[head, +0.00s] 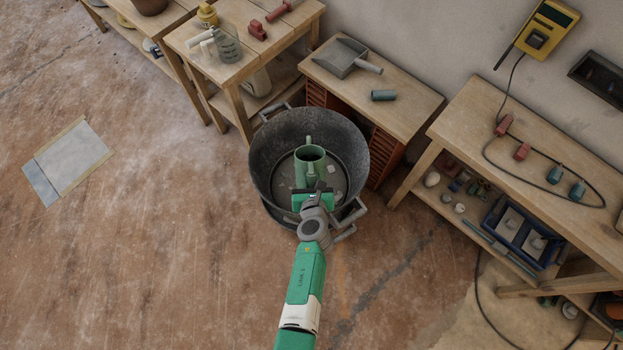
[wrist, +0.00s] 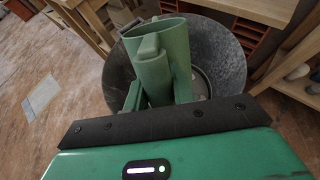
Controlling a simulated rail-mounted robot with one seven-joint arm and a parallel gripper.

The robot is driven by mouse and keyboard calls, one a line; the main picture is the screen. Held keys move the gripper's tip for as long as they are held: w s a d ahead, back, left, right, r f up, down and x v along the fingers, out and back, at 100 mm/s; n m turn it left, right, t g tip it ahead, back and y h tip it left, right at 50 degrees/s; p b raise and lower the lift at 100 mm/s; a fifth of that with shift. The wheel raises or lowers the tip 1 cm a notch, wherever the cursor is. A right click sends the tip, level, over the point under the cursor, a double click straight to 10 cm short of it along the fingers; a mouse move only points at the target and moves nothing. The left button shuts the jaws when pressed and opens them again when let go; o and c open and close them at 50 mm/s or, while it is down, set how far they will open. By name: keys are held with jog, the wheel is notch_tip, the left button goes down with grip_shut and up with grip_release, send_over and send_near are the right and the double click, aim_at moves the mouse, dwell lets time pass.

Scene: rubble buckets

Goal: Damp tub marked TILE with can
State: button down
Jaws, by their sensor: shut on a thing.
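A green watering can (head: 308,155) is in my gripper (head: 312,187), over the mouth of a large dark grey metal tub (head: 259,150). The can's open top faces up and it looks roughly upright. In the wrist view the can (wrist: 178,42) stands just beyond my gripper, with the tub (wrist: 222,50) around and below it. My gripper is shut on the can's near side; the fingertips are mostly hidden. A few pale pieces lie on the tub floor. No TILE marking is readable on the tub, and no water is visible.
The right bench (head: 540,130) holds cabled clamps, with a blue tray (head: 521,233) below. Floor to the left is open around a flat sheet (head: 75,157).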

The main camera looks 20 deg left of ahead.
aim_at(312, 178)
jog(key=shift+w+a+r+g+p, duration=0.15)
jog(key=shift+r+p, duration=0.35)
jog(key=shift+p, duration=0.35)
jog(key=shift+w+d+r+g+p, duration=0.15)
jog(key=shift+r+p, duration=0.3)
jog(key=shift+p, duration=0.4)
jog(key=shift+f, duration=0.15)
